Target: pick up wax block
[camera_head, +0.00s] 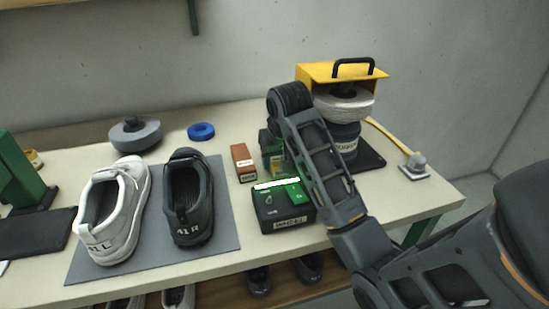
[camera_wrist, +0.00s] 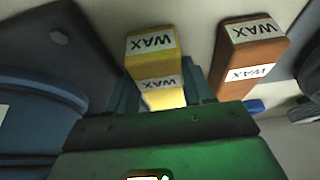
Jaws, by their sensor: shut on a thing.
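A yellow wax block (camera_wrist: 155,68) with white WAX labels sits between the two teal fingers of my gripper (camera_wrist: 160,92) in the wrist view. My gripper is shut on it. In the head view my gripper (camera_head: 274,158) is low over the table, behind the dark box, and the yellow block is mostly hidden there. A brown wax block (camera_head: 243,162) lies just left of the gripper; it also shows in the wrist view (camera_wrist: 247,58) at the right, apart from the fingers.
A dark box (camera_head: 285,222) with a green lit top stands in front of the gripper. A yellow-framed machine (camera_head: 313,71) with a white wheel is behind my arm. A white shoe (camera_head: 112,215) and a dark shoe (camera_head: 188,197) rest on a grey mat (camera_head: 222,237). A blue ring (camera_head: 201,131) lies behind.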

